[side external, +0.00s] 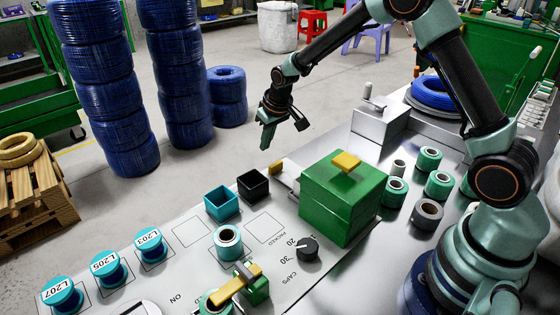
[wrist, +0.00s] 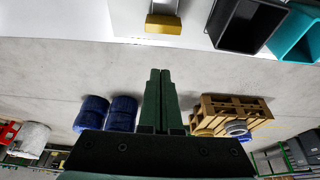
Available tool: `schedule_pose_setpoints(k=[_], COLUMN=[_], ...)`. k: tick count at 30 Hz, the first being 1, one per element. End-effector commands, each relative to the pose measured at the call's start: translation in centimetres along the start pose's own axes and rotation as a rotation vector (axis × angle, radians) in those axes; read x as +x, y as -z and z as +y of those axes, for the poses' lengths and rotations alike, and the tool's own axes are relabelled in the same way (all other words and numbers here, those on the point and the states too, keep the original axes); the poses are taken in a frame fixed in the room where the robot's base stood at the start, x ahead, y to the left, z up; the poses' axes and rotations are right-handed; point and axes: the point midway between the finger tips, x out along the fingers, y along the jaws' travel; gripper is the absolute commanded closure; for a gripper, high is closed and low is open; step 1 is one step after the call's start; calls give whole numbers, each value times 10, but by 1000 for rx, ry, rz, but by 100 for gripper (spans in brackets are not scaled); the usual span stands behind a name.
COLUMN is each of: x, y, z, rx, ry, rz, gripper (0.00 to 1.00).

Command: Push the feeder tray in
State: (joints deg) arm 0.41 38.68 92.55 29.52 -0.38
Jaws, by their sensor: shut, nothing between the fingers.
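A small yellow handle (side external: 276,168) shows at the table's far edge, left of a green box (side external: 340,200) with a yellow grip on its lid. In the wrist view, the yellow handle (wrist: 163,26) is at the top middle, with a pale strip behind it. I take this to be the feeder tray's front; how far the tray sticks out is unclear. My gripper (side external: 266,147) points downward beyond the table's edge, above and apart from the handle. In the wrist view its fingers (wrist: 160,72) are together and empty, just below the handle in the picture.
A black bin (side external: 253,185) and a teal bin (side external: 222,203) stand near the handle. A grey metal block (side external: 380,130) stands behind the green box. Several green spools (side external: 396,192) stand right of it. Blue cable stacks (side external: 180,75) stand on the floor beyond, with open floor between.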

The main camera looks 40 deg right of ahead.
Motion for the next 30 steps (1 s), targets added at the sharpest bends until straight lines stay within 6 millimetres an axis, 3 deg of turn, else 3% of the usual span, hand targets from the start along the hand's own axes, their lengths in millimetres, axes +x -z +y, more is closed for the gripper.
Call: schedule_pose_setpoints(k=[6,11,12,15,17,20,30], x=[-37,-53,-56,-59,-60,-62,-74], y=[0,0,0,0,0,0,-3], z=[0,0,0,0,0,0,1], rx=[0,0,0,22,67,211,978], ry=[0,0,0,0,-1,-5,-103], rz=[3,1,0,-4,-15,-45,-195], gripper=[100,100,92,55,55,55,55])
